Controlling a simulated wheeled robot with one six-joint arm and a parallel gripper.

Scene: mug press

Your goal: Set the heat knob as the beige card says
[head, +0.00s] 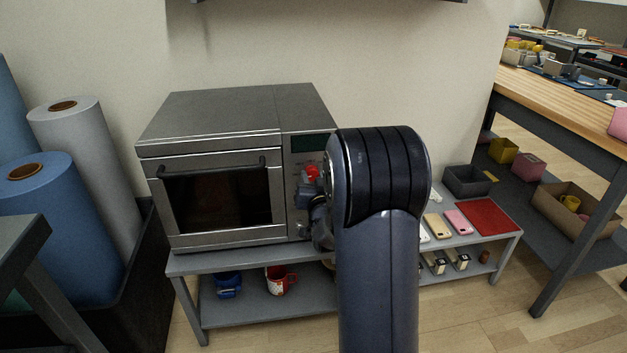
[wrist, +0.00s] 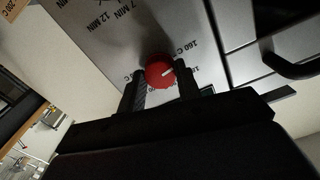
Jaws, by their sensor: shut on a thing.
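The red heat knob (wrist: 159,68) sits on the grey front panel of the oven-like press (head: 220,130). Its white mark points to the right in the wrist view, roughly toward the "160 C" print. Other temperature print near the knob is partly hidden. My gripper (wrist: 158,84) is shut on the knob, one finger on each side. In the head view the red knob (head: 312,172) shows just left of my arm, which hides most of the gripper. A tan card (wrist: 14,9) reading "200 C" shows at the top left corner of the wrist view, cut by the edge.
The press door with its bar handle (head: 212,137) is closed. Below, a blue mug (head: 228,285) and a red-and-white mug (head: 279,281) stand on the lower shelf. Right of my arm lie a beige piece (head: 437,226), a pink piece (head: 458,222) and a red mat (head: 490,216).

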